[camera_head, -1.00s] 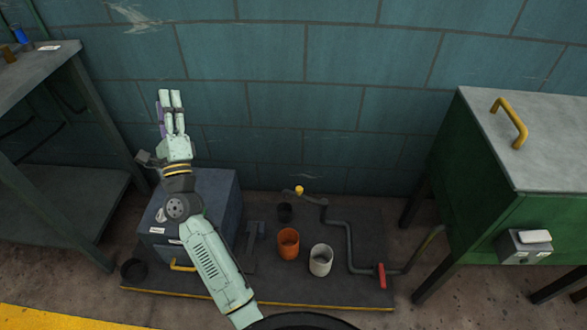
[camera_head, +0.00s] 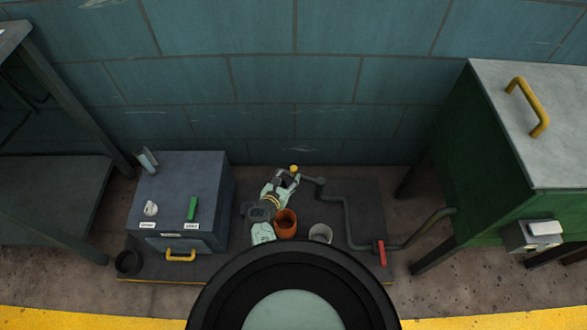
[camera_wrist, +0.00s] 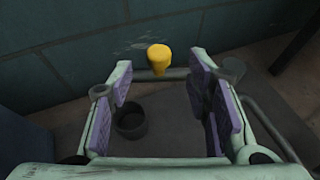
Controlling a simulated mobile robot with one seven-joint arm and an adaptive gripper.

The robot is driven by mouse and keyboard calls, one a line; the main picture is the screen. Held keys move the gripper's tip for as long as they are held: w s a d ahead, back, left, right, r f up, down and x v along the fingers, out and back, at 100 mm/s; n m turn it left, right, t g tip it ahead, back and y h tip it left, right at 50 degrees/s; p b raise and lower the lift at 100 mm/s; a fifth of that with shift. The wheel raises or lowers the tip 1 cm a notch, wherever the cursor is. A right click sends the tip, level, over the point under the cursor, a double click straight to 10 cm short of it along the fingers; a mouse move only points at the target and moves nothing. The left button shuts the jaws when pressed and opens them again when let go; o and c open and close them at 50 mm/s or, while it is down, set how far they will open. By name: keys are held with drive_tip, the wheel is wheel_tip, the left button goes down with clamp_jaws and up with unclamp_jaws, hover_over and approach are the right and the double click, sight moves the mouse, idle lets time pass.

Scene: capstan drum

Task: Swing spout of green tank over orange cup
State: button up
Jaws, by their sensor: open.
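The green tank (camera_head: 480,170) stands on legs at the right. A grey pipe (camera_head: 348,215) runs from it across the dark platform, past a red valve handle (camera_head: 380,252), to a swivel spout arm (camera_head: 310,180) with a yellow knob (camera_head: 294,168) at its left end. The orange cup (camera_head: 286,224) stands on the platform in front of the spout arm. My gripper (camera_head: 286,178) is open around or just short of the knob; the head view cannot tell which. In the wrist view the knob (camera_wrist: 159,57) shows beyond and between the open fingers (camera_wrist: 160,100), with no contact visible.
A white cup (camera_head: 320,233) stands right of the orange cup. A black cup (camera_wrist: 130,122) sits below the fingers in the wrist view. A blue-grey box (camera_head: 185,200) with a yellow handle stands at left. The wall (camera_head: 290,80) is close behind.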

sight(293, 169)
drive_tip(key=b+x, duration=0.3)
drive_tip(key=x, duration=0.3)
drive_tip(key=shift+w+f, duration=0.1)
drive_tip(key=shift+f, duration=0.05)
drive_tip(key=shift+w+d+f, duration=0.1)
drive_tip(key=shift+w+d, duration=0.1)
drive_tip(key=shift+w, duration=0.3)
drive_tip(key=shift+c, duration=0.4)
clamp_jaws()
